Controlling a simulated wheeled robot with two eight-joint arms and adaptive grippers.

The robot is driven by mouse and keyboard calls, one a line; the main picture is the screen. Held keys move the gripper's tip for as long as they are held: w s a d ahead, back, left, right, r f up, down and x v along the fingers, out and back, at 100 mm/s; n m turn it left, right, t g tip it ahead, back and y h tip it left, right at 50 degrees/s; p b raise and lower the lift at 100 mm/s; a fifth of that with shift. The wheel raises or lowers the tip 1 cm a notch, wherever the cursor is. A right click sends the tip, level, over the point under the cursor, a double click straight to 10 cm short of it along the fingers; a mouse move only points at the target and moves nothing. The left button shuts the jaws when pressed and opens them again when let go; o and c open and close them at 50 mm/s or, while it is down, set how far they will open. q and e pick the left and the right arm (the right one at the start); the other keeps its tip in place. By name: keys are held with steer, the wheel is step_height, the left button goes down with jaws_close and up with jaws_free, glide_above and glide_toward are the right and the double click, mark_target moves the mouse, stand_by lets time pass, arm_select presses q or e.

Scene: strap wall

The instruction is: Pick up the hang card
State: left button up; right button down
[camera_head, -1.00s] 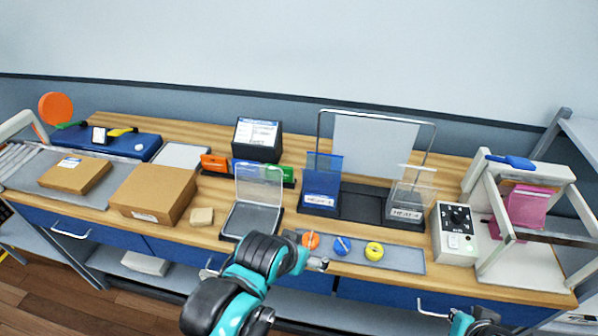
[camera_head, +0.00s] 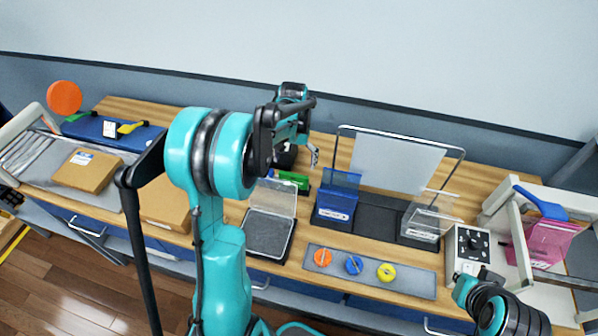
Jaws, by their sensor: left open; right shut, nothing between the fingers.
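No card is plainly marked as the hang card. A pink card or pouch (camera_head: 545,240) is at the white frame (camera_head: 497,205) on the far right. A blue clear-topped card (camera_head: 340,180) and a clear card (camera_head: 433,208) stand in dark holders in front of a pale sheet (camera_head: 398,165) on a wire frame. My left gripper (camera_head: 313,153) is open above the back of the table, left of the pale sheet, holding nothing visible. My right gripper (camera_head: 468,287) is shut and empty at the lower right, in front of the control box.
Orange, blue and yellow discs lie on a grey strip (camera_head: 415,287). A clear-lidded tray (camera_head: 268,232) stands left of it. The control box (camera_head: 473,243) is beside the white frame. My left arm hides much of the left-middle table, including part of a carton (camera_head: 165,203).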

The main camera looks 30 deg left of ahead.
mark_target(294, 176)
arm_select(q)
steer(key=f, duration=0.2)
steer(key=f+b, duration=0.1)
steer(key=f, duration=0.4)
steer(key=shift+s+a+f+b, duration=0.1)
steer(key=shift+s+f+b, duration=0.15)
steer(key=shift+b, duration=0.05)
steer(key=c, duration=0.4)
